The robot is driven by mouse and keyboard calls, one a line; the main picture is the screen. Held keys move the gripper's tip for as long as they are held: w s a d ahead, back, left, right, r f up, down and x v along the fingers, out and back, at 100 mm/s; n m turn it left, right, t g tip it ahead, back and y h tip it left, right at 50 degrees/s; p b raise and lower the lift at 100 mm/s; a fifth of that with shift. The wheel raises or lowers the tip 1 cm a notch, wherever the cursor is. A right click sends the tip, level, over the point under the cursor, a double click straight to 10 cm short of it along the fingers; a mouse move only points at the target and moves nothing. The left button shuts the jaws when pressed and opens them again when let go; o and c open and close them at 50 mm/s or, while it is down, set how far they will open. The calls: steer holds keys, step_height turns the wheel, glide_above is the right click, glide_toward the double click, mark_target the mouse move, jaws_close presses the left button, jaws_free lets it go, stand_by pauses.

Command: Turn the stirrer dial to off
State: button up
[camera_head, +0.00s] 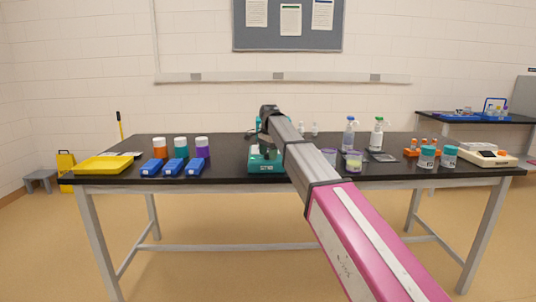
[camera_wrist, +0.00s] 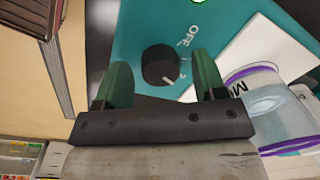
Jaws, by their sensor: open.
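The teal stirrer (camera_head: 266,166) stands at the front middle of the black bench, partly behind my arm. In the wrist view, its teal face (camera_wrist: 140,25) carries a round black dial (camera_wrist: 158,62). The dial's white pointer mark faces lower right, beside a small printed numeral, away from the OFF label (camera_wrist: 189,36) at its upper right. My gripper (camera_wrist: 162,76) is open, with one green finger on each side of the dial. I cannot tell whether the fingers touch it. In the head view my arm mostly hides the gripper.
A purple-banded clear container (camera_wrist: 272,108) stands close to the right finger. Several blue boxes (camera_head: 173,167) and coloured-lid jars are left of the stirrer, with a yellow tray (camera_head: 103,165). Bottles (camera_head: 377,135), lidded jars (camera_head: 427,157) and a white instrument (camera_head: 487,155) stand to the right.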

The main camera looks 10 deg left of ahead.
steer(key=c, duration=0.9)
steer(key=shift+n, duration=0.3)
steer(key=n, duration=0.3)
steer(key=shift+n, duration=0.4)
steer(key=n, duration=0.9)
steer(key=shift+w+g, duration=0.1)
steer(key=shift+g, duration=0.2)
steer(key=shift+n, duration=2.3)
